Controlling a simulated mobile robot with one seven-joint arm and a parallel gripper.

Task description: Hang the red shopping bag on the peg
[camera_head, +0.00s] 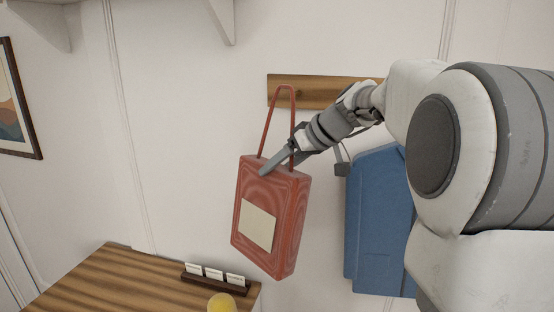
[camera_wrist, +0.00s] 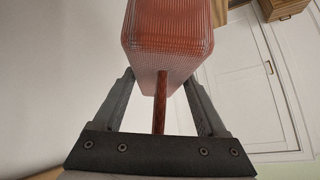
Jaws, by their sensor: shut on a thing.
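The red shopping bag (camera_head: 288,215) is upright, slightly tilted, with a pale square label on its front. It also shows in the wrist view (camera_wrist: 165,35). My gripper (camera_head: 268,166) is shut on the bag at its top edge, beneath the handle. In the wrist view, the gripper's fingers (camera_wrist: 162,82) stand on either side of the bag, and a handle strand runs between them. The handle loop (camera_head: 284,88) rises in front of the wooden rail (camera_head: 320,104). I cannot make out a peg there or tell whether the loop touches anything.
A blue bag (camera_head: 372,220) hangs right of the red one, partly behind my arm. Below left is a striped wooden top (camera_head: 120,285) with a card holder (camera_head: 216,282) and a yellow object (camera_head: 221,303). A framed picture (camera_head: 30,140) and shelf brackets (camera_head: 225,20) are on the wall.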

